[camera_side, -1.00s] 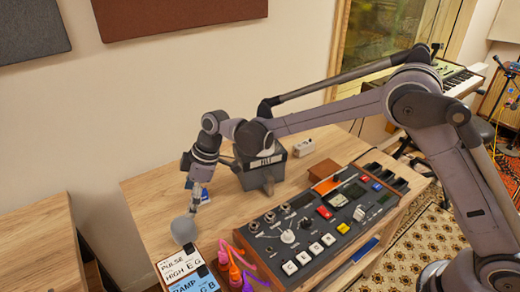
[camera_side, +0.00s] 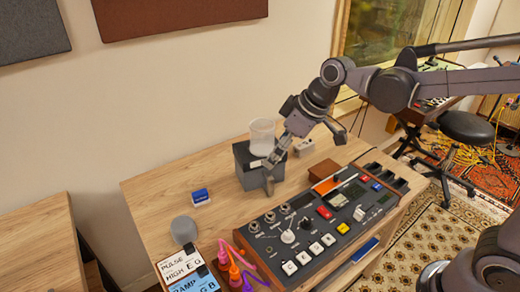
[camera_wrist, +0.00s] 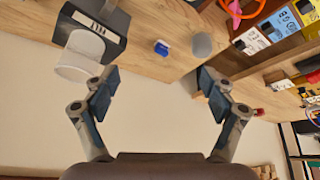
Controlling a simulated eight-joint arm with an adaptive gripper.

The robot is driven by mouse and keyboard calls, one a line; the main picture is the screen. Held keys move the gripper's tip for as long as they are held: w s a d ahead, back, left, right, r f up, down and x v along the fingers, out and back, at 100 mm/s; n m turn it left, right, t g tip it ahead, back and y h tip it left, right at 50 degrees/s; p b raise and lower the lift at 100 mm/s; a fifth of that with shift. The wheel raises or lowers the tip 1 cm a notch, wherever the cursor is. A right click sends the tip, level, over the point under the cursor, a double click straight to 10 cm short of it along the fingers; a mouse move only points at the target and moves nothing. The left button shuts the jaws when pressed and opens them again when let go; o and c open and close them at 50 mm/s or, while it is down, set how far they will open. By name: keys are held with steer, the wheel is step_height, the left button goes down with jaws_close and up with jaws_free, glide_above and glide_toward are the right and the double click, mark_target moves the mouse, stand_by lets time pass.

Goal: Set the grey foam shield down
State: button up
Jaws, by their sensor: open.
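The grey foam shield (camera_side: 183,229), a rounded grey piece, rests on the wooden desk near its left end, just behind the labelled cards. It also shows in the wrist view (camera_wrist: 201,45) near the desk edge. My gripper (camera_side: 275,160) is open and well to the right of the shield, in front of the dark grey box. In the wrist view my gripper's two fingers (camera_wrist: 158,82) are spread wide with nothing between them. Nothing touches the shield from my side.
A translucent cup (camera_side: 262,136) stands on the dark grey box (camera_side: 241,172), close to my gripper. A small blue-and-white block (camera_side: 200,196) lies behind the shield. A control console (camera_side: 320,222) fills the front, with coloured cables (camera_side: 235,268) at left. Desk between shield and box is mostly clear.

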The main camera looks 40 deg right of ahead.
steer(key=s+d+f+m+t+h, duration=0.2)
steer(key=s+d+m, duration=0.4)
steer(key=s+d, duration=0.4)
steer(key=s+f, duration=0.1)
steer(key=s, duration=0.3)
steer(key=shift+d, duration=0.4)
